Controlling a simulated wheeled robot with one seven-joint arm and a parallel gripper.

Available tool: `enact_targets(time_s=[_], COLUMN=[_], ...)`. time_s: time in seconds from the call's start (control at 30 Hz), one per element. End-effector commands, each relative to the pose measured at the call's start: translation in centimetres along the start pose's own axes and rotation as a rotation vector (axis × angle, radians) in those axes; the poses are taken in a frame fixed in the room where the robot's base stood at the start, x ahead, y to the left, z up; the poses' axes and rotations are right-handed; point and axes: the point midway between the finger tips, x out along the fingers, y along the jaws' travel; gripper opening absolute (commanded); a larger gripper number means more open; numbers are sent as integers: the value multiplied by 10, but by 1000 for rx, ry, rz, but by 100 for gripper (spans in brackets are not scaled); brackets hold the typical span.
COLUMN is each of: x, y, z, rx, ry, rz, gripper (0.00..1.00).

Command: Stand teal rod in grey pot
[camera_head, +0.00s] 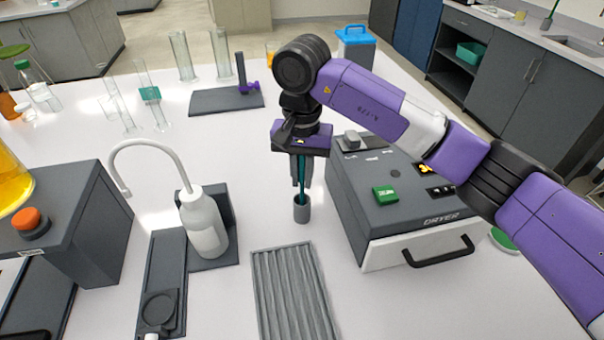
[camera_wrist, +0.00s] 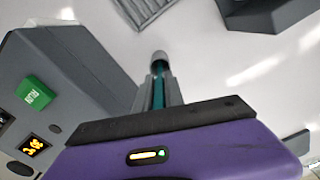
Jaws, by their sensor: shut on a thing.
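The teal rod (camera_head: 302,192) is upright between the fingers of my gripper (camera_head: 301,180), which is shut on it. The rod also shows in the wrist view (camera_wrist: 158,92), between the grey fingers (camera_wrist: 158,85). The small grey pot (camera_head: 302,213) stands on the white table, directly below my gripper. The rod's lower end meets the pot's mouth and appears to be inside it; how deep it goes is hidden. In the wrist view, the pot's rim (camera_wrist: 160,57) shows just beyond the fingertips.
The dryer box (camera_head: 385,205) stands close to the right of the pot, with a handled front. A grey ridged tray (camera_head: 295,290) lies in front. A white wash bottle (camera_head: 204,222) stands to the left. Bare table lies behind and left of the pot.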

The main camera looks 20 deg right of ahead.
Motion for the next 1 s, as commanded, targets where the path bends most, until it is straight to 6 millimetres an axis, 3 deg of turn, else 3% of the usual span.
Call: enact_targets(time_s=[0.23, 0.27, 0.33, 0.37, 0.77, 1.0], x=[5, 3, 3, 3, -2, -40], y=[0, 0, 0, 0, 0, 0], z=[0, 0, 0, 0, 0, -1], rx=[1, 1, 1, 1, 0, 0], ry=[1, 0, 0, 0, -1, 4], rz=[0, 0, 0, 0, 0, 0], gripper=[0, 19, 33, 35, 35, 35])
